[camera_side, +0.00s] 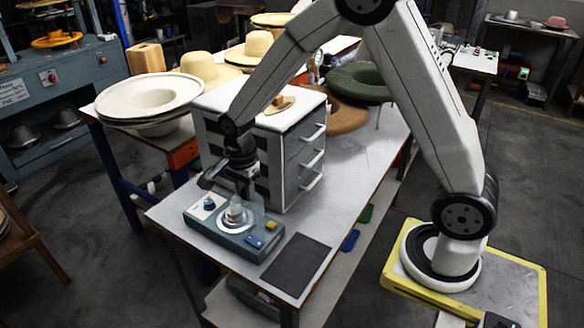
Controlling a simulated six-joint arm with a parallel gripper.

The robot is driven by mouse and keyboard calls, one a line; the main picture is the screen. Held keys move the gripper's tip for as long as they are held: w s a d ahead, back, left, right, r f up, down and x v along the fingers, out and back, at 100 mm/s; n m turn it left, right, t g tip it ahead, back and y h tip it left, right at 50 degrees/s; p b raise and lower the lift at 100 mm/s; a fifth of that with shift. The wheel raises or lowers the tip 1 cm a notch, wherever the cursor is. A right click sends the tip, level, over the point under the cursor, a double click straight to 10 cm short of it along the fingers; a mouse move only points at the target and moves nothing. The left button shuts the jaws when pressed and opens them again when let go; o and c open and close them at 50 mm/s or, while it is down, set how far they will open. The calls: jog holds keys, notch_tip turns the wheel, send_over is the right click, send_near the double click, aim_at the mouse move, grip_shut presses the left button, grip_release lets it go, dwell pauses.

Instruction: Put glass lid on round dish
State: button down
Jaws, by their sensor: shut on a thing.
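A blue-grey bench device (205,226) stands near the front left of the white worktable. A pale round dish (233,226) sits on its top, with a small light piece at its middle. My gripper (243,190) points down just above the dish. It is shut on a faint, see-through thing, the glass lid (252,208), which shows just under the fingers. The lid's edges are hard to make out, and I cannot tell whether it touches the dish.
A white drawer cabinet (296,160) with a small tan hat on top stands close behind my gripper. A dark mat (297,264) lies flat to the right of the device. Wide-brimmed hats (150,95) are on the bench behind.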

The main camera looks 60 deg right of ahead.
jog(key=w+d+r, duration=0.1)
jog(key=w, duration=0.5)
jog(key=shift+w+d+r, duration=0.25)
jog(key=shift+f, duration=0.15)
jog(key=shift+f, duration=3.05)
jog(key=shift+f, duration=0.2)
dwell(0.3)
grip_release()
jog(key=shift+r, duration=0.1)
dwell(0.4)
notch_tip(320, 180, up, 7)
dwell(1.4)
